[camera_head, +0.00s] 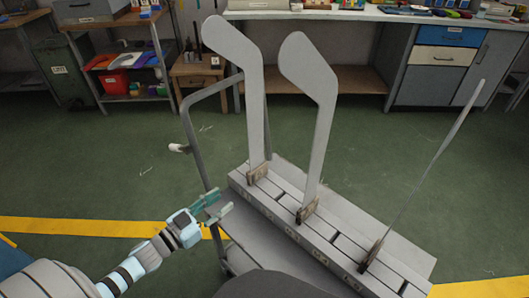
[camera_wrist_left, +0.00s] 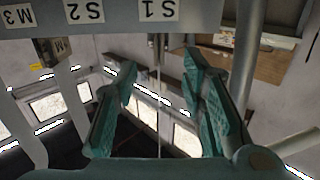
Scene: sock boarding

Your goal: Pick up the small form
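Two pale grey sock forms stand upright on the slotted grey rack (camera_head: 340,232) in the head view: a left one (camera_head: 253,105) and a middle one (camera_head: 313,120). A third form (camera_head: 440,150) at the right shows almost edge-on. Each has a brown clamp at its foot. In the left wrist view, a form (camera_wrist_left: 158,100) at the S1 label shows as a thin edge-on line between the fingers, seemingly beyond them. My left gripper (camera_head: 217,206) is open and empty, left of the rack; its teal fingers (camera_wrist_left: 158,108) are spread. My right gripper is not in view.
A grey tubular cart frame (camera_head: 190,140) rises close to my left gripper and also shows in the left wrist view (camera_wrist_left: 246,60). Labels S1 (camera_wrist_left: 157,10), S2 (camera_wrist_left: 85,11) and M3 (camera_wrist_left: 19,17) mark the rack edge. Green floor lies open at the left.

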